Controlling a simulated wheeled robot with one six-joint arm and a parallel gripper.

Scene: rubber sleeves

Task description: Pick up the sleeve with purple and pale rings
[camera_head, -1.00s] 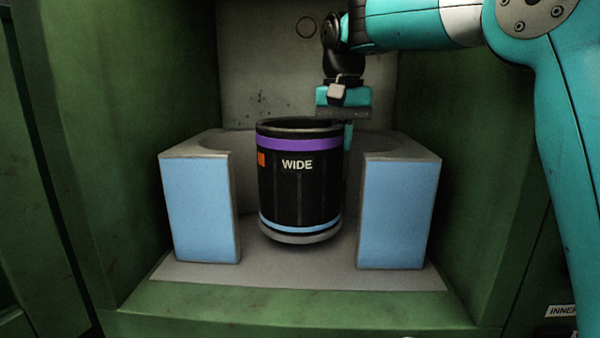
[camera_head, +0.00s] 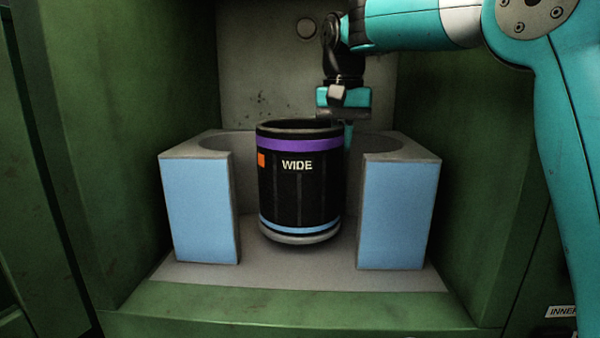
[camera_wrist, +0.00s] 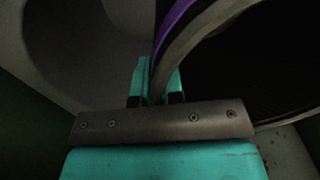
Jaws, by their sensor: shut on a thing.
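The sleeve (camera_head: 300,195) is a black upright cylinder, open at the top, with a purple ring near its upper rim and a pale blue ring near its base. It bears a WIDE label and a small orange square. It stands between two blue-faced sides of a grey holder (camera_head: 398,215). My gripper (camera_head: 348,135) is at the sleeve's right rear rim, pointing down. In the wrist view my gripper (camera_wrist: 157,85) is shut on the sleeve's wall (camera_wrist: 200,38), one finger each side. The fingertips are partly hidden. I cannot tell whether the base touches the floor.
Green walls (camera_head: 480,170) enclose the recess on both sides, with a grey back wall (camera_head: 265,75) behind. The left holder block (camera_head: 200,210) stands close to the sleeve. A green ledge (camera_head: 290,310) runs along the front, with bare grey floor behind it.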

